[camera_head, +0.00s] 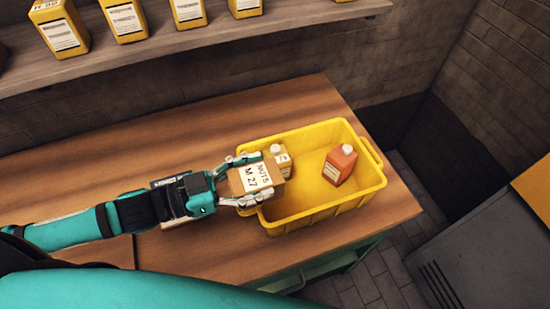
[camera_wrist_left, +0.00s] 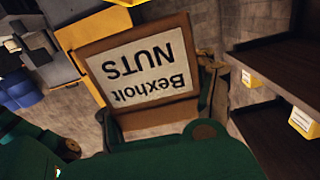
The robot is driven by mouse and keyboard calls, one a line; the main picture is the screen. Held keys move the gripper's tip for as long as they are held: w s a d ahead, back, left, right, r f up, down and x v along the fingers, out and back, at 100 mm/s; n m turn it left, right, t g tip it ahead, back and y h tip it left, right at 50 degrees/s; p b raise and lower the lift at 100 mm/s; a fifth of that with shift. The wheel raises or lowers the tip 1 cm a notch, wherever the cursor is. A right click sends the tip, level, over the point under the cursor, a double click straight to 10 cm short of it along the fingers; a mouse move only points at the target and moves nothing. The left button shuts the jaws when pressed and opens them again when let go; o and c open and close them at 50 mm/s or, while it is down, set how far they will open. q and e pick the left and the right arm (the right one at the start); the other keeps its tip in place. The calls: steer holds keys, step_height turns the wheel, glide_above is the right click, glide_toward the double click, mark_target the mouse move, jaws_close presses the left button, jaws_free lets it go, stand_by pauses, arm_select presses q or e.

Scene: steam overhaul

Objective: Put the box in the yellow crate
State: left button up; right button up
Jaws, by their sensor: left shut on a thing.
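A brown cardboard box (camera_head: 256,178) labelled "NUTS M 27" is held between the fingers of my left gripper (camera_head: 245,181). My left gripper is shut on it, over the left side of the yellow crate (camera_head: 320,209). In the left wrist view the box (camera_wrist_left: 148,116) fills the middle and its label reads "Bexholt NUTS" upside down. The crate stands on the wooden bench. How far the box is above the crate's rim I cannot tell. My right gripper does not show.
A shelf (camera_head: 190,38) with several yellow cartons runs above the wooden bench (camera_head: 100,177). A grey cabinet (camera_head: 480,245) stands at the right.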

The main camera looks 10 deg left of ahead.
arm_select(q)
steer(key=w+f+p, duration=0.1)
steer(key=w, duration=0.1)
steer(key=w+d+f+p, duration=0.1)
steer(key=w, duration=0.2)
steer(key=w+d+f+p, duration=0.1)
steer(key=w+f, duration=0.1)
steer(key=shift+w, duration=0.3)
steer(key=shift+f, duration=0.1)
steer(key=shift+f+b, duration=0.3)
steer(key=shift+f, duration=0.3)
steer(key=o, duration=1.5)
